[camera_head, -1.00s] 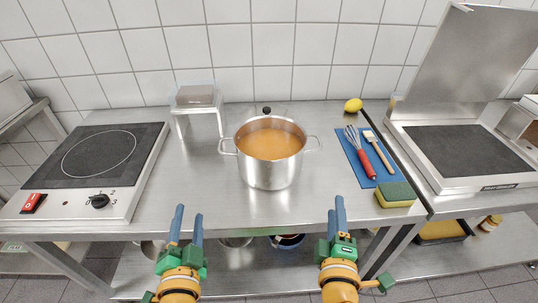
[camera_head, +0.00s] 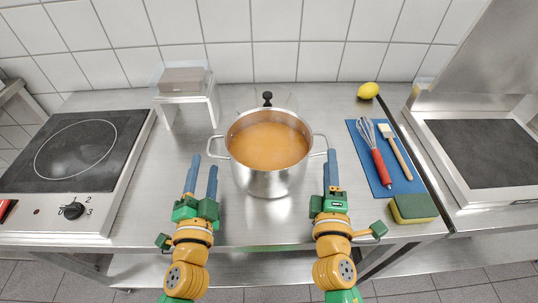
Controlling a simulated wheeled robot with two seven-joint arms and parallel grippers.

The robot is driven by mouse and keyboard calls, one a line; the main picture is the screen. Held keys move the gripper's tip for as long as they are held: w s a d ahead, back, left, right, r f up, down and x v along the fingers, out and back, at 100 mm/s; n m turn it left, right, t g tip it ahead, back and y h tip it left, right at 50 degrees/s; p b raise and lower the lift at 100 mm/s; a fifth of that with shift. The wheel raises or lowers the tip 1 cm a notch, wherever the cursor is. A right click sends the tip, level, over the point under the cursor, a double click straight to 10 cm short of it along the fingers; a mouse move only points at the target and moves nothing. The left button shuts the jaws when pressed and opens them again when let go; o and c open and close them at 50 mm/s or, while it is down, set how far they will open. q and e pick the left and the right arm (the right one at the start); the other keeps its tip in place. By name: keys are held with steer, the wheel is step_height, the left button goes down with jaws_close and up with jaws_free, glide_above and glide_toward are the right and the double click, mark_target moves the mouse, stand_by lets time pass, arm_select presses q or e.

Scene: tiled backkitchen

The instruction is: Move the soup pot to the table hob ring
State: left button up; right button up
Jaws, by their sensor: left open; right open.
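The steel soup pot (camera_head: 268,178) stands upright on the steel table, filled with orange soup, with a handle on each side. A black knob on a clear lid (camera_head: 267,99) shows at its back rim. The hob ring (camera_head: 75,150) is a thin circle on the black hob plate at the left. My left gripper (camera_head: 201,172) is open and empty, just left of the pot near its left handle. My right gripper (camera_head: 331,170) is at the pot's right side near its right handle, open. I cannot tell whether its fingers touch the handle.
A small stand with a box (camera_head: 184,84) is behind, between hob and pot. On the right are a blue mat (camera_head: 374,179) with a whisk (camera_head: 375,155) and brush (camera_head: 396,152), a lemon (camera_head: 368,90) and a sponge (camera_head: 413,208). Bare table lies between hob and pot.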

mark_target(209, 146)
arm_select(q)
steer(key=w, duration=0.7)
arm_select(e)
steer(key=w, duration=0.4)
steer(key=w+d, duration=0.1)
steer(key=w, duration=0.1)
steer(key=shift+w+d+f, duration=0.1)
steer(key=shift+w, duration=0.3)
arm_select(q)
steer(key=shift+f, duration=0.1)
jaws_close()
arm_select(e)
jaws_close()
steer(key=shift+f, duration=0.1)
